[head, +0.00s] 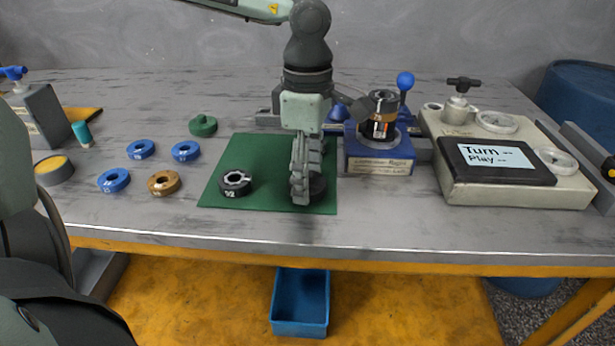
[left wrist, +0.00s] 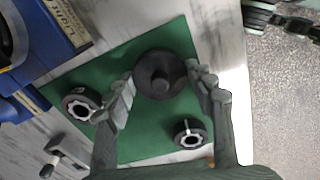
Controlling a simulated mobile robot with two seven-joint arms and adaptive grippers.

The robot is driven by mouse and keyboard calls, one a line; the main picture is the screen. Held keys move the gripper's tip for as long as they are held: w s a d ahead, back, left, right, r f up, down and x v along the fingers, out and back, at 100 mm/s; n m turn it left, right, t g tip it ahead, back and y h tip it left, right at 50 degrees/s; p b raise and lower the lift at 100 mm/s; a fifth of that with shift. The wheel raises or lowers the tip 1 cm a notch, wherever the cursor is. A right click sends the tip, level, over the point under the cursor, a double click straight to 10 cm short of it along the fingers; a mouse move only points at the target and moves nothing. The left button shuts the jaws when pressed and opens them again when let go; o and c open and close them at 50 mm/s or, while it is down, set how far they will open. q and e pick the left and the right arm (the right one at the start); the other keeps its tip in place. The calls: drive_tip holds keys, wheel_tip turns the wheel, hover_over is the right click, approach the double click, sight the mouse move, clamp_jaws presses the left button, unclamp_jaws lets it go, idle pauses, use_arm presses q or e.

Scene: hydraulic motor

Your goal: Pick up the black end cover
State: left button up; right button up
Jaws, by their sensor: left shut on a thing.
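The black end cover (left wrist: 160,78), a dark disc with a raised round hub, lies between the fingertips of my left gripper (left wrist: 162,86) in the left wrist view. The fingers are shut on it from both sides. In the head view, my left gripper (head: 303,196) points down over the front right of the green mat (head: 270,150). Only a dark edge of the cover (head: 319,188) shows beside the fingers there. The cover is at or just above the mat; I cannot tell whether it touches. My right gripper is in neither view.
A black ring (head: 236,183) lies left on the mat; another dark ring (left wrist: 80,103) shows in the wrist view. A blue fixture (head: 378,161) holding a dark part stands right of the arm. Blue rings (head: 141,149) and a bronze ring (head: 163,183) lie left. The front table strip is clear.

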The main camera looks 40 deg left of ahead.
use_arm(q)
drive_tip(key=r, duration=0.2)
drive_tip(key=s+r, duration=0.1)
drive_tip(key=r, duration=0.1)
drive_tip(key=shift+r+b, duration=0.3)
drive_tip(key=s+a+r, duration=0.1)
drive_tip(key=s+r, duration=0.5)
drive_tip(key=s, duration=0.4)
drive_tip(key=shift+s+a+b, duration=0.25)
drive_tip(key=shift+s+b, duration=0.05)
drive_tip(key=shift+s, duration=0.05)
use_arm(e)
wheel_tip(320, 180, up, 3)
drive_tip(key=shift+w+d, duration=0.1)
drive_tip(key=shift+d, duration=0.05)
use_arm(q)
drive_tip(key=shift+r, duration=0.1)
drive_tip(key=shift+r+p, duration=0.6)
drive_tip(key=shift+r, duration=0.25)
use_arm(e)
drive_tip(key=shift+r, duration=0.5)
